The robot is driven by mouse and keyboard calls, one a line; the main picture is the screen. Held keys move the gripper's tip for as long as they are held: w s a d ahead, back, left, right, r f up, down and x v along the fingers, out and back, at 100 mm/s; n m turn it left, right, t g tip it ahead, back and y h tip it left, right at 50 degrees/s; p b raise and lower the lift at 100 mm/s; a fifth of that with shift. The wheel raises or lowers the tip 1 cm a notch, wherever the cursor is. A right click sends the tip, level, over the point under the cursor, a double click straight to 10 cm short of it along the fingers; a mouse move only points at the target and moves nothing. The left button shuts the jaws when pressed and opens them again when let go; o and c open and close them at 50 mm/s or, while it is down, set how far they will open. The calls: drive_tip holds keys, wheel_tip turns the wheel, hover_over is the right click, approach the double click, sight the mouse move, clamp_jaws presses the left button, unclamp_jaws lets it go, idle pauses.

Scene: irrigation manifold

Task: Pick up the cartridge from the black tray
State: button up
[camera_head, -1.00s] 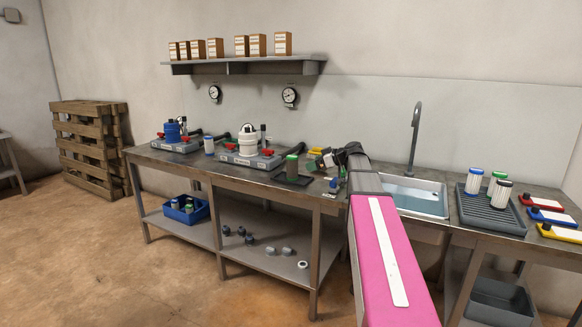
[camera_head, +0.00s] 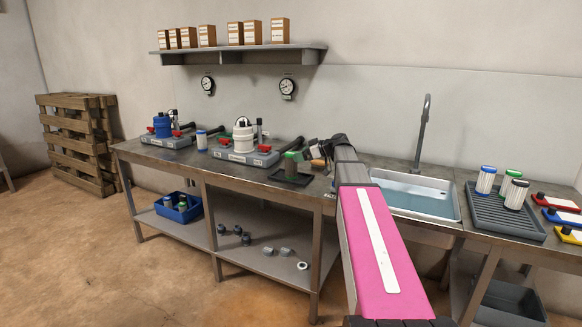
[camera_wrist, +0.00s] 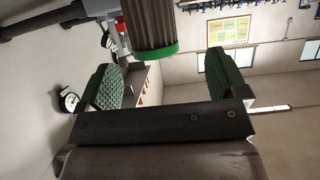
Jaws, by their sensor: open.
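The cartridge (camera_head: 291,164), a dark cylinder with a green end, stands upright on the black tray (camera_head: 303,181) on the bench. In the wrist view, the ribbed dark body and green rim of the cartridge (camera_wrist: 150,28) show at the top, cut off by the picture edge. My gripper (camera_head: 318,155) is just right of the cartridge in the head view, partly hidden by my arm. In the wrist view my gripper (camera_wrist: 162,65) has its two green padded fingers wide apart. The cartridge appears across the gap, nearer the left finger, with nothing gripped.
Left of the tray stand a manifold with a white housing (camera_head: 243,138), a white-and-blue cartridge (camera_head: 202,140) and a blue housing (camera_head: 162,126). A sink (camera_head: 420,200) and a grey ribbed tray (camera_head: 490,213) with several cartridges lie to the right. A shelf (camera_head: 240,54) hangs above.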

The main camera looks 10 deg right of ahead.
sight(291, 165)
drive_tip(key=x, duration=0.6)
drive_tip(key=shift+w, duration=0.45)
drive_tip(key=c, duration=1.1)
